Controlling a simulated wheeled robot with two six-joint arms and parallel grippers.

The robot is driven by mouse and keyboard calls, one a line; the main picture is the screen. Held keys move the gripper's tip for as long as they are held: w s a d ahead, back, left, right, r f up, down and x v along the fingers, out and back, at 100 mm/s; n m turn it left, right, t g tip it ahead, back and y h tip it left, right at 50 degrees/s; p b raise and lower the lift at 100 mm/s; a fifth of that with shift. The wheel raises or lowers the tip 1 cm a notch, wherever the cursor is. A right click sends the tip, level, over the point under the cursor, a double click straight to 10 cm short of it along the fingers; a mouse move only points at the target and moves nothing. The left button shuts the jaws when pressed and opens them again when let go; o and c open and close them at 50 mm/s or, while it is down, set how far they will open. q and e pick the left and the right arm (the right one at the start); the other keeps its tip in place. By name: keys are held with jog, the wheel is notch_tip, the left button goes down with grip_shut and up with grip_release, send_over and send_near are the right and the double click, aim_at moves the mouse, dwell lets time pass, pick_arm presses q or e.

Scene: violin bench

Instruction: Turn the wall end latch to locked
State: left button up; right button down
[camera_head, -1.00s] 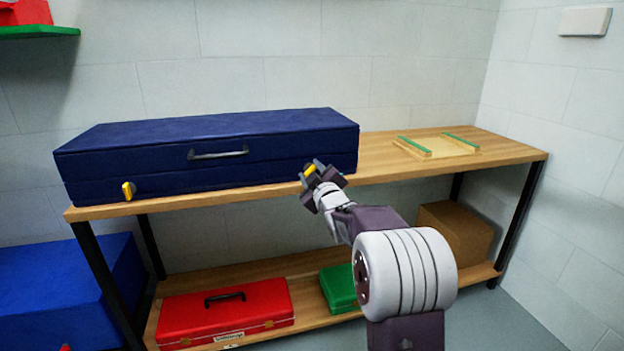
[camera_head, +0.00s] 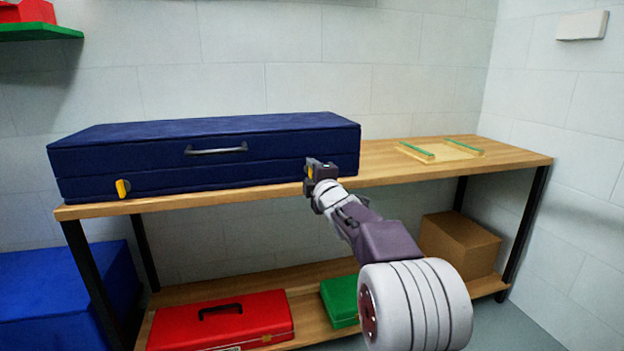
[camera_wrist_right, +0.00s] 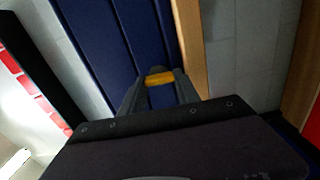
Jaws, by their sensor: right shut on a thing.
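The long dark blue violin case (camera_head: 210,150) lies closed on the wooden bench, with a dark handle (camera_head: 216,150) on its front. A yellow latch (camera_head: 310,171) is at the right end of its front, the end toward the side wall; it looks close to upright. My right gripper (camera_head: 312,174) is shut on this latch. In the right wrist view the yellow latch (camera_wrist_right: 159,79) sits between the two fingertips, against the blue case. Another yellow latch (camera_head: 123,188) stands near upright at the case's left end. My left gripper is not in view.
The bench top (camera_head: 390,170) is clear right of the case, up to a pale tray with green strips (camera_head: 440,151). The lower shelf holds a red case (camera_head: 222,322), a green case (camera_head: 340,302) and a brown box (camera_head: 459,246). A blue box (camera_head: 65,298) stands at left.

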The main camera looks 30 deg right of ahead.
jog(key=shift+f+n, duration=0.1)
jog(key=shift+n, duration=0.3)
jog(key=c, duration=0.9)
grip_release()
